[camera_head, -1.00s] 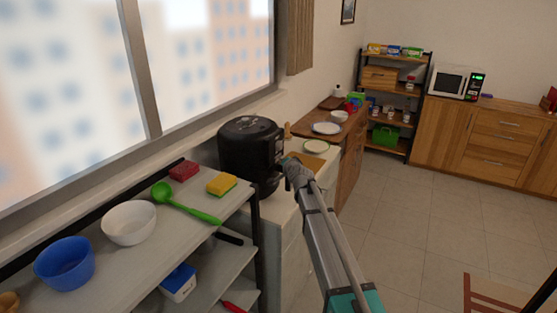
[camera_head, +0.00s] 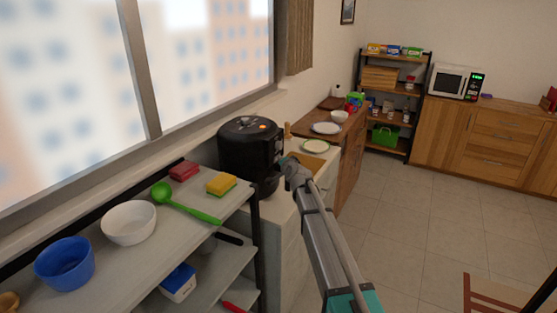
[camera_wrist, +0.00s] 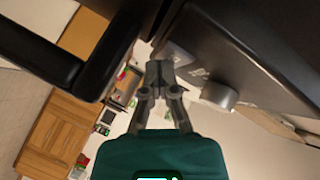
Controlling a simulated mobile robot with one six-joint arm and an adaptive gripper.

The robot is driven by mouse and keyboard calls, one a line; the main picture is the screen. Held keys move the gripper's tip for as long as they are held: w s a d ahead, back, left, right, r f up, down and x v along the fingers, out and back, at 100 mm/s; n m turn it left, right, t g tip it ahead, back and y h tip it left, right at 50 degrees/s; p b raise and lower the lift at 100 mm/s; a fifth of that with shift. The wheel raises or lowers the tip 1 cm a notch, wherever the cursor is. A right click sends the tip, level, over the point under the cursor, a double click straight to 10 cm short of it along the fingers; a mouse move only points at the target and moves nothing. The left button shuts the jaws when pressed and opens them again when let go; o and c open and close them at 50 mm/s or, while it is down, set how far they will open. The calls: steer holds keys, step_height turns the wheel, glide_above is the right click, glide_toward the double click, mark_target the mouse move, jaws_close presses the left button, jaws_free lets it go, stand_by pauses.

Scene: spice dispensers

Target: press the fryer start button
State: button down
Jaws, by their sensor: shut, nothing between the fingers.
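The black fryer (camera_head: 240,150) stands on the white counter under the window. Its dark front fills the upper right of the wrist view (camera_wrist: 270,50), with a silver round knob (camera_wrist: 218,96) on it. A black handle (camera_wrist: 50,55) juts out at the left of that view. My gripper (camera_wrist: 158,70) is shut and empty, its tips close to the fryer's front beside a small grey panel (camera_wrist: 178,55). I cannot tell whether they touch it. In the head view my gripper (camera_head: 285,162) is at the fryer's right side. The start button is not clearly distinguishable.
A shelf (camera_head: 95,240) at the front left holds a blue bowl (camera_head: 65,262), a white bowl (camera_head: 129,222), a green ladle (camera_head: 185,205) and sponges. A wooden board (camera_head: 305,160) and plates lie beyond the fryer.

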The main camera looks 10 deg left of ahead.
steer(key=shift+s+d, duration=0.3)
steer(key=shift+d, duration=0.4)
steer(key=shift+d, duration=0.1)
stand_by(0.4)
steer(key=shift+s+d, duration=0.25)
steer(key=shift+d, duration=0.5)
steer(key=shift+s+d, duration=0.3)
steer(key=shift+d, duration=0.45)
steer(key=shift+s+d, duration=0.25)
steer(key=shift+d, duration=0.5)
steer(key=shift+s, duration=0.1)
steer(key=s+d+f+n+g+h, duration=0.2)
steer(key=s+d+f+g, duration=0.2)
steer(key=s+d, duration=0.4)
steer(key=s+d+f+n+g+h, duration=0.2)
steer(key=s+d+f+g, duration=0.3)
steer(key=s, duration=1.4)
steer(key=s+d+f+n+g+h+p, duration=0.1)
steer(key=s+d+f+g, duration=0.3)
steer(key=s+d, duration=0.8)
steer(key=shift+s+d+f+n+g+h, duration=0.2)
steer(key=shift+s+d+n+g+h, duration=0.2)
steer(key=shift+s+n+h, duration=0.4)
